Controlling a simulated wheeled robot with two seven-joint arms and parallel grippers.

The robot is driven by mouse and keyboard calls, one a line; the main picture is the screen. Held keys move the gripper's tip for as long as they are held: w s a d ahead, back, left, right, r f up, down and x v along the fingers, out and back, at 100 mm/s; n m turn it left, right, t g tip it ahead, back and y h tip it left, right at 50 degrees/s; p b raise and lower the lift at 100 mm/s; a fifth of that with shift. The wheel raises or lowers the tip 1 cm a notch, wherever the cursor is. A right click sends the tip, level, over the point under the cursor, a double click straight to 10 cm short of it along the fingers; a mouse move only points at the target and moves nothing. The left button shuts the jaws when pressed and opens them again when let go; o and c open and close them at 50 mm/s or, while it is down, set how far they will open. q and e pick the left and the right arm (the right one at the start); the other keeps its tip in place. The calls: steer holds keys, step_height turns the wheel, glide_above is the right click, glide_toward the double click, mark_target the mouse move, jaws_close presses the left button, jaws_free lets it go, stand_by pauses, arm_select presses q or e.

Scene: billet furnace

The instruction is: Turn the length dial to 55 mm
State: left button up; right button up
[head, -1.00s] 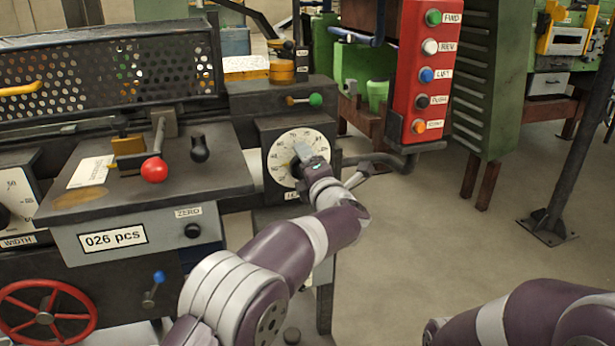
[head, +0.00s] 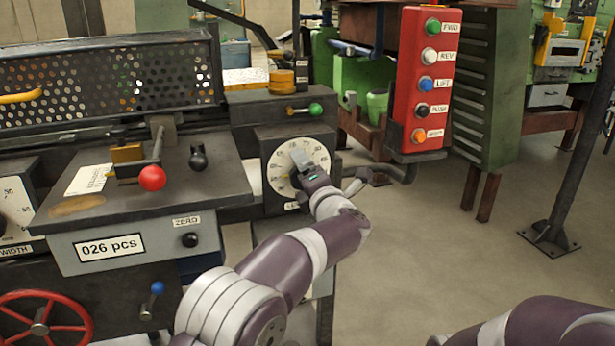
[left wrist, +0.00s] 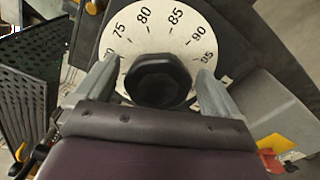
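The length dial (head: 275,178) is a white round scale on a dark box at the right end of the machine; its label below is partly hidden. In the left wrist view, the scale (left wrist: 140,35) shows 75, 80, 85, 90 and 95. Its black knob (left wrist: 157,82) sits in the middle. My left gripper (head: 302,160) is at the dial face. In the left wrist view its two fingers (left wrist: 158,85) stand on either side of the knob, apparently with small gaps. The pointer and the lower scale are hidden. My right gripper is out of view; only its arm shows.
A red button box (head: 419,80) hangs right of the dial, with a dark bent pipe (head: 400,170) below it. A green-knobbed lever (head: 315,109) is just above the dial. A red-ball lever (head: 152,178) and the ZERO knob (head: 190,240) are to the left.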

arm_select(q)
steer(key=shift+s, duration=0.1)
steer(key=v, duration=1.2)
steer(key=shift+s+p, duration=0.25)
steer(key=shift+p, duration=0.2)
steer(key=shift+d, duration=0.1)
